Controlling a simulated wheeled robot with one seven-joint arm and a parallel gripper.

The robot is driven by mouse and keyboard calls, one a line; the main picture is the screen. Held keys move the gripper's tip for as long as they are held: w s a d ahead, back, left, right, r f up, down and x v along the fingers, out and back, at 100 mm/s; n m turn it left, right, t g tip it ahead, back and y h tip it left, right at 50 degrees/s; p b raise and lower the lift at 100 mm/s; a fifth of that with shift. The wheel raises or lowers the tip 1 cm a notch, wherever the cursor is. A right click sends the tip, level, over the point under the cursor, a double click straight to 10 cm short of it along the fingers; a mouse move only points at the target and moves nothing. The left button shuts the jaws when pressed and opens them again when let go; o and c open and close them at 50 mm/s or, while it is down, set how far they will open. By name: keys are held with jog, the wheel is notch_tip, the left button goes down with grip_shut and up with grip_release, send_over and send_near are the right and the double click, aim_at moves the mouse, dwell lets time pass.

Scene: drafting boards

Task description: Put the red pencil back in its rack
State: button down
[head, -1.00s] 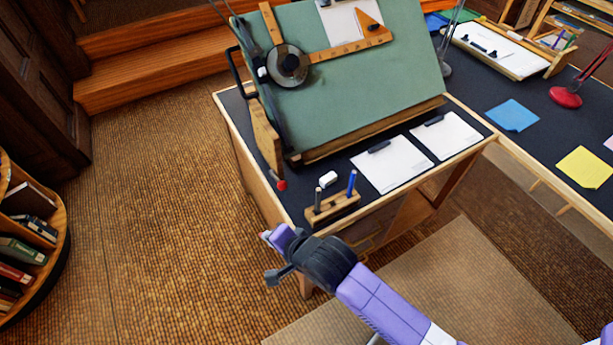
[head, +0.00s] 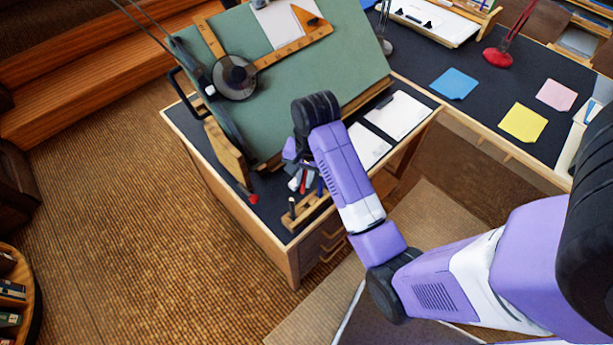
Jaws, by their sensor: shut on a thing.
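The pencil rack (head: 305,212) is a small wooden block near the front left corner of the black desk top. A dark pencil (head: 292,207) stands upright in its left part and a blue pencil (head: 320,187) in its right part. My gripper (head: 301,174) is over the desk, just behind and above the rack, pointing down. It is shut on a thin red item (head: 304,182), which I take to be the red pencil; only a short bit shows. The fingers are small and partly hidden by my arm, and I cannot tell whether the pencil touches anything.
The tilted green drafting board (head: 290,85) rises close behind my gripper. A white eraser (head: 293,184) lies near the rack. White sheets (head: 399,114) lie to the right, partly behind my arm. A red knob (head: 253,199) is at the board's lower left.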

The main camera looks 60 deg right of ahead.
notch_tip(320, 180, down, 7)
jog(key=s+g+b, duration=0.1)
jog(key=shift+a+f+n, duration=0.2)
jog(key=shift+a+n, duration=0.1)
dwell(0.7)
jog(key=shift+f+b, duration=0.3)
jog(key=shift+f, duration=0.1)
dwell(0.8)
jog(key=c, duration=1.4)
grip_release()
jog(key=shift+o, duration=0.2)
notch_tip(320, 180, up, 8)
jog(key=p, duration=0.1)
jog(key=shift+f, duration=0.1)
